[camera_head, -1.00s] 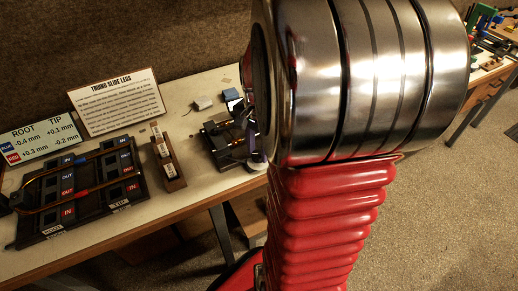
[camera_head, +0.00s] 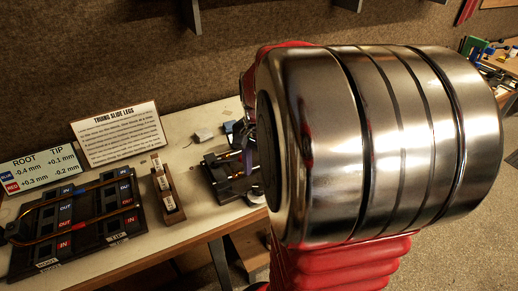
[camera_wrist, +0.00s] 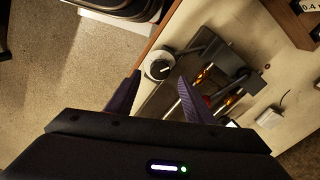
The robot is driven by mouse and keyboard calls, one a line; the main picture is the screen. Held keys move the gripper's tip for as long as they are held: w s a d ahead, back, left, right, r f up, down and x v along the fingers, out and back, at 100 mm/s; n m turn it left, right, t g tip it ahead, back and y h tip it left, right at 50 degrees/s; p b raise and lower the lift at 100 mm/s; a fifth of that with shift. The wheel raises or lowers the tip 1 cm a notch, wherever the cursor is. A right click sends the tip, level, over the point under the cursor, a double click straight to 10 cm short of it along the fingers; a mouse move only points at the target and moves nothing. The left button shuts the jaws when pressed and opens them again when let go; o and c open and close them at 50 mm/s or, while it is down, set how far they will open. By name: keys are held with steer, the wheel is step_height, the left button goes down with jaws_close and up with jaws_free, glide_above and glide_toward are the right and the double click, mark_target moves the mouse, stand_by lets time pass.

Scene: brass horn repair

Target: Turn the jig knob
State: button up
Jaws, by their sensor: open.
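The jig (camera_head: 222,172) is a dark block with metal rods, standing toward the right end of the bench in the head view. It also shows in the wrist view (camera_wrist: 165,98). Its knob (camera_wrist: 158,68) is a round dial with a pale face and a dark mark, at the jig's corner near the bench edge. My gripper (camera_wrist: 160,76) is open, its two dark purple fingers apart, with the knob showing between the fingertips. I cannot tell whether they touch it.
A dark rack (camera_head: 85,225) with brass slide legs lies on the bench (camera_head: 195,212). A small wooden stand (camera_head: 166,190) with labelled blocks is between rack and jig. Two signs, one titled slide legs (camera_head: 118,133), stand behind. The back wall is close.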

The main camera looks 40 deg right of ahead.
mark_target(258, 187)
step_height(258, 187, up, 9)
stand_by(0.3)
stand_by(0.6)
steer(key=s+a+n+t, duration=0.2)
steer(key=a+n, duration=0.6)
steer(key=a, duration=0.3)
steer(key=s+a+n+t, duration=0.2)
steer(key=a+n, duration=0.6)
steer(key=a, duration=0.4)
steer(key=shift+f+t, duration=0.25)
steer(key=shift+t, duration=0.55)
steer(key=shift+s+d, duration=0.1)
steer(key=shift+d, duration=0.05)
